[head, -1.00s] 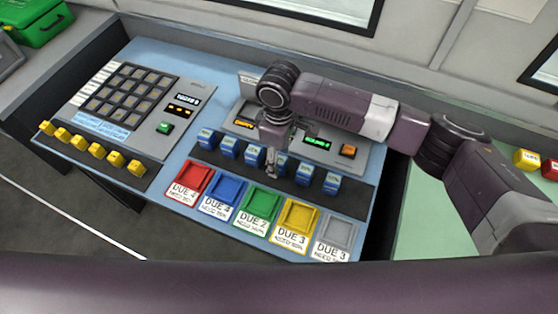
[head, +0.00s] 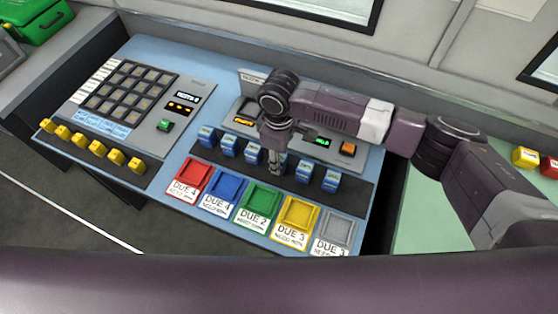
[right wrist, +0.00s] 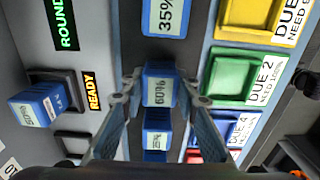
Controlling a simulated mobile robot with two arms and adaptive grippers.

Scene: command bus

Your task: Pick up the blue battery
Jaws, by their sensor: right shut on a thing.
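Several blue batteries stand in a row on a dark strip behind the coloured trays. My right gripper (head: 277,170) reaches down into this row and hides the battery there in the head view. In the right wrist view my right gripper (right wrist: 155,97) is shut on a blue battery (right wrist: 160,88) whose label seems to read 60%. A blue battery marked 35% (right wrist: 167,18) is on one side of it and another blue battery (right wrist: 156,141) on the other. A further blue battery (right wrist: 36,106) sits beside a READY sign. My left gripper is not in view.
Coloured DUE trays, such as the green one (head: 260,203) and the yellow one (head: 299,214), line the front. A keypad panel (head: 130,95) with several yellow blocks (head: 97,150) is at left. A display panel (head: 348,150) is behind the row.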

